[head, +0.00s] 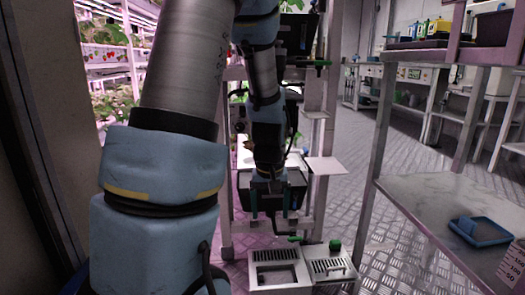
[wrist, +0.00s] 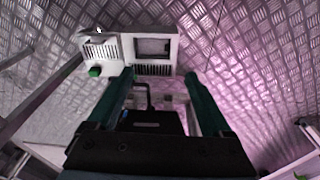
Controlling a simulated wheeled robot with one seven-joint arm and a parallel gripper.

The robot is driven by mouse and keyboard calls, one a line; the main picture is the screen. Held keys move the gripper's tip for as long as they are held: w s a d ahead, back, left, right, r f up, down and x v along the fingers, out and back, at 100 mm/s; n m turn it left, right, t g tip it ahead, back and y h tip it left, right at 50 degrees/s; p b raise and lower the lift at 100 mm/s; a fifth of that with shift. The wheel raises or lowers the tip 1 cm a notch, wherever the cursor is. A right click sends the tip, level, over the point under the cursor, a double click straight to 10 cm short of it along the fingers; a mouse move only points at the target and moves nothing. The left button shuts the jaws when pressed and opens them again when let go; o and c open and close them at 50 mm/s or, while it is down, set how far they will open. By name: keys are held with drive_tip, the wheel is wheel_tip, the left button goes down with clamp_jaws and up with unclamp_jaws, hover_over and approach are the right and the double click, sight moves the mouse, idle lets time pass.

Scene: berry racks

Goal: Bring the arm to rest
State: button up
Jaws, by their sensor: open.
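My arm runs from the top left of the head view, with a large grey and blue link close to the camera. Its far end hangs down near the middle, where my gripper (head: 271,208) points at the floor. In the wrist view my gripper (wrist: 159,76) has its two dark green fingers wide apart. Nothing shows between the fingertips but the floor and part of a white vented box (wrist: 113,48) beyond them. My gripper looks empty and clear of the things around it.
The white box (head: 303,284) with a green knob stands low below my gripper. A metal table (head: 420,192) with a blue tray (head: 482,232) is at the right. Plant racks (head: 108,55) stand at the left. Patterned metal floor (head: 345,205) lies open between.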

drive_tip(key=s+a+r+m+p, duration=0.1)
drive_tip(key=s+a+r+p, duration=0.2)
drive_tip(key=s+a+r, duration=0.45)
wheel_tip(320, 180, up, 38)
drive_tip(key=a+p, duration=0.1)
drive_tip(key=p, duration=3.7)
drive_tip(key=shift+o, duration=0.3)
drive_tip(key=shift+s+f, duration=0.1)
